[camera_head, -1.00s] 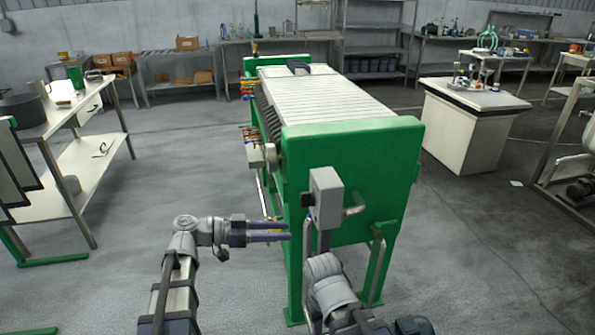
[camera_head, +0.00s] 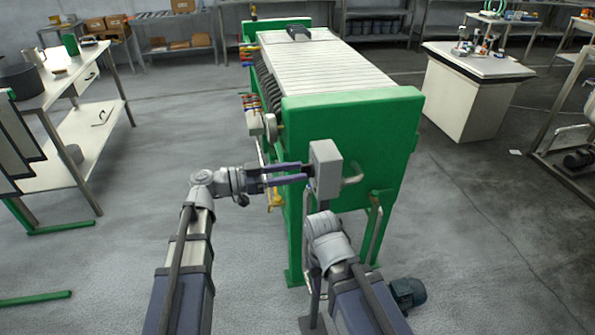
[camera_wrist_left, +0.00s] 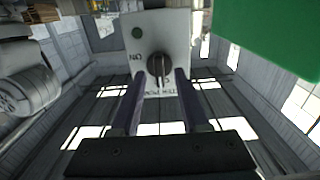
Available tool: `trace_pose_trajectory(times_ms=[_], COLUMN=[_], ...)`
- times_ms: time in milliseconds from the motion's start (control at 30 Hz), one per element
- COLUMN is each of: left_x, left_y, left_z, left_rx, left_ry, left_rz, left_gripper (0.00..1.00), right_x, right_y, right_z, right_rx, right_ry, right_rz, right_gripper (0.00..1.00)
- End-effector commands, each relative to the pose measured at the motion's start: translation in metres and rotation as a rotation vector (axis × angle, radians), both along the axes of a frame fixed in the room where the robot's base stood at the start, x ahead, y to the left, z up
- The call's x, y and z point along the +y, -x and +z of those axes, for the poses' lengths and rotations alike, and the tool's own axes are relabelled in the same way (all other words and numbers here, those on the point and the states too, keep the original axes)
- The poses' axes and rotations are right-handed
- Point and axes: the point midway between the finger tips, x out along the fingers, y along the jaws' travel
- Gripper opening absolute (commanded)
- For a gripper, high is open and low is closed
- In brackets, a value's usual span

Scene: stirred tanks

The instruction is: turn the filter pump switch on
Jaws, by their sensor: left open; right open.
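The filter pump switch is a grey box (camera_head: 326,170) on a post in front of the green press frame. Its face is turned away in the head view. The left wrist view shows that face upside down, with a dark rotary knob (camera_wrist_left: 158,65), an "ON" mark beside the knob and a dark round spot above. My left gripper (camera_head: 307,171) is open and level with the box; in the wrist view its fingertips (camera_wrist_left: 160,73) are apart on either side of the knob. Contact with the knob cannot be told. My right gripper (camera_head: 308,215) is below the box, mostly hidden by its own wrist.
The filter press (camera_head: 345,145) with its green end frame stands right behind the switch. A white bench (camera_head: 90,125) stands at the left. Open floor lies between.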

Motion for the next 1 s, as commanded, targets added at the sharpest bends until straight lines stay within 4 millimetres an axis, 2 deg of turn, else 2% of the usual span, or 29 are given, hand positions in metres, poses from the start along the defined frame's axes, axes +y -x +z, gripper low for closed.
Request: trace_pose_trajectory(times_ms=[167,433,833,1000], left_x=[-0.0102,-0.0112,-0.0109,-0.0108], left_y=[-0.0027,-0.0030,-0.0029,-0.0028], left_z=[0.0000,0.0000,0.0000,0.0000], left_rx=[0.000,0.000,0.000,0.000], left_ry=[0.000,0.000,0.000,0.000], left_rz=[0.000,0.000,0.000,0.000], left_gripper=[0.45,0.45,0.01,0.00], right_x=[0.0000,0.0000,0.0000,0.0000], right_y=[0.0000,0.0000,0.0000,0.0000], right_z=[0.0000,0.0000,0.0000,0.0000], right_rx=[0.000,0.000,0.000,0.000], right_ry=[0.000,0.000,0.000,0.000], right_rz=[0.000,0.000,0.000,0.000], right_gripper=[0.50,0.50,0.50,0.50])
